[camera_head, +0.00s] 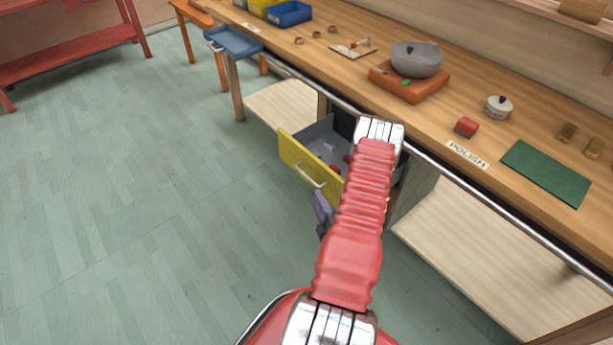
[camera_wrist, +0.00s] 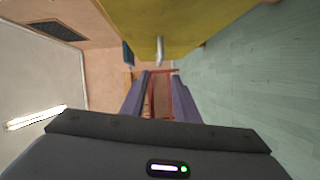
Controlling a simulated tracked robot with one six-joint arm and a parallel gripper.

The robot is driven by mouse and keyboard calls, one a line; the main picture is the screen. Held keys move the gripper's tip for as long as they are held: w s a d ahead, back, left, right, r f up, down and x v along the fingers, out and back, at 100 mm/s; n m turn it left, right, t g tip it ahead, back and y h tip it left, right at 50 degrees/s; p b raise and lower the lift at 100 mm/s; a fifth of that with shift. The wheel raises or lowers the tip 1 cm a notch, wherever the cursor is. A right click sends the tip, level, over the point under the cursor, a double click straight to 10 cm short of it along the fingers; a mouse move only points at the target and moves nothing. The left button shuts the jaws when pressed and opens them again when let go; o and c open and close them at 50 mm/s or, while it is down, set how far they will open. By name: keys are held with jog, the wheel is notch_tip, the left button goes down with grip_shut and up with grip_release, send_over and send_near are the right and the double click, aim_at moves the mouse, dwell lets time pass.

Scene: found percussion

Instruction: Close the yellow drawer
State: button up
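The yellow drawer (camera_head: 304,160) is pulled out from under the workbench, showing a grey inside with a few small red items. Its yellow front has a pale bar handle (camera_head: 310,175). In the wrist view the yellow front (camera_wrist: 190,22) fills the top, with the handle (camera_wrist: 160,50) near the middle. My gripper (camera_head: 322,208) is in front of the drawer, just right of and below the handle, partly hidden by my red arm. In the wrist view its purple fingers (camera_wrist: 161,88) are apart with nothing between them. I cannot tell whether they touch the drawer.
The wooden workbench (camera_head: 350,75) holds a grey pot (camera_head: 417,58) on an orange block, a red block (camera_head: 466,127), a lidded pot (camera_head: 498,107) and a green mat (camera_head: 546,172). A metal rail (camera_head: 470,187) runs along its front edge. The green floor (camera_head: 150,200) at left is clear.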

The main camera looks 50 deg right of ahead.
aim_at(306, 176)
jog(key=x, duration=1.3)
jog(key=shift+w+d, duration=0.2)
jog(key=shift+w, duration=0.15)
jog(key=shift+c, duration=0.7)
jog(key=shift+f, duration=0.1)
grip_shut()
